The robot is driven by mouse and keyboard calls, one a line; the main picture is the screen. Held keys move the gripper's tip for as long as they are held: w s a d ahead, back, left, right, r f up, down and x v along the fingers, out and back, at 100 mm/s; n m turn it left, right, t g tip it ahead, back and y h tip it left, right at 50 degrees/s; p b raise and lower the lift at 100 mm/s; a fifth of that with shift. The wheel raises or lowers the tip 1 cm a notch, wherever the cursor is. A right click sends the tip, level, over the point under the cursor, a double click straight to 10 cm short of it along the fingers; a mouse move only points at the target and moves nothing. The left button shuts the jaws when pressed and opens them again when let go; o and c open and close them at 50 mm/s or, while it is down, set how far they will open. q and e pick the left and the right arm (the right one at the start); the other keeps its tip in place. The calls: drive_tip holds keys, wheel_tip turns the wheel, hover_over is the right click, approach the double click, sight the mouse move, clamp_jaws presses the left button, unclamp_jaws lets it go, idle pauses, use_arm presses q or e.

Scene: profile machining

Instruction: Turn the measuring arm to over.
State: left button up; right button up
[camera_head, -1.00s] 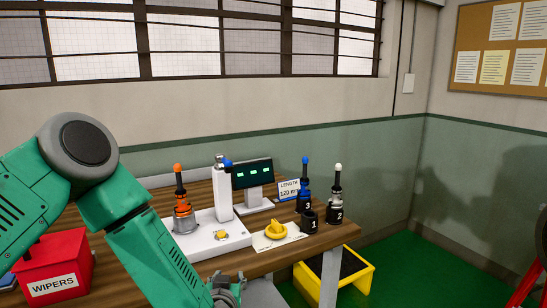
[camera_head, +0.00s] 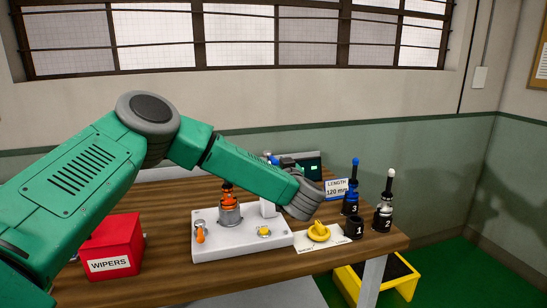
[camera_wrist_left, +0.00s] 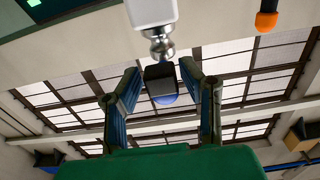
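The measuring arm shows at the top of the white column (camera_head: 268,208) as a dark part with a blue ball (camera_head: 268,155), mostly hidden behind my left arm. In the left wrist view a black block (camera_wrist_left: 160,76) with a blue ball (camera_wrist_left: 166,98) lies between the fingers of my left gripper (camera_wrist_left: 160,74). The fingers are apart, with gaps beside the block. The column's white end (camera_wrist_left: 152,12) and a metal joint are above it. In the head view my left gripper (camera_head: 277,158) is at the column top. My right gripper is not in view.
The white base (camera_head: 215,250) carries an orange-topped tool (camera_head: 229,212) and a yellow button (camera_head: 264,231). The display (camera_head: 313,165) is partly hidden. A yellow dial (camera_head: 319,232), a length sign (camera_head: 336,188) and tools 3 (camera_head: 351,200) and 2 (camera_head: 384,215) stand right; red wipers box (camera_head: 112,245) left.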

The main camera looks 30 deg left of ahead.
sight(271, 158)
use_arm(q)
drive_tip(key=x, duration=0.4)
drive_tip(key=shift+s+a, duration=0.15)
clamp_jaws()
